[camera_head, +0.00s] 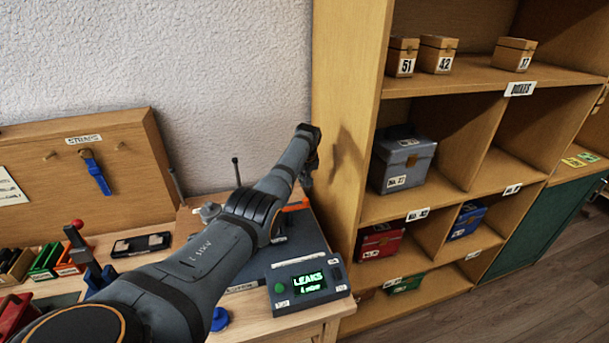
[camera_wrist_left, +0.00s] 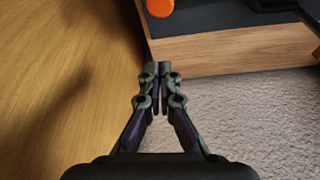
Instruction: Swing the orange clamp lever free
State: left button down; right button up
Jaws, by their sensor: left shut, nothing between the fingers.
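The orange clamp lever (camera_head: 297,205) shows in the head view as a small orange piece on the bench's dark unit, partly hidden behind my left arm. In the left wrist view, a rounded orange end (camera_wrist_left: 160,7) is cut off by the top edge. My left gripper (camera_head: 306,184) is beside the shelf's side panel, above and beyond the orange piece in the head view. In the left wrist view its fingers (camera_wrist_left: 158,68) are shut with nothing between them, apart from the orange end. The right gripper is not in view.
The wooden shelf panel (camera_head: 345,120) stands close to the right of my left gripper. A control box (camera_head: 307,282) with a green "LEAKS" screen sits at the bench front. A pale textured surface (camera_wrist_left: 245,120) lies beside the fingers in the wrist view.

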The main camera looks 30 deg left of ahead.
pick_arm(q)
jog(key=shift+s+d+f+p, duration=0.45)
jog(key=shift+s+d+p, duration=0.25)
jog(key=shift+p, duration=0.25)
jog(key=shift+s+d+f+p, duration=0.45)
jog(key=shift+s+p, duration=0.3)
jog(key=shift+p, duration=0.2)
jog(key=shift+r, duration=0.1)
jog(key=shift+s+d+m+p, duration=0.1)
jog(key=shift+d+m+p, duration=0.1)
jog(key=shift+m+p, duration=0.2)
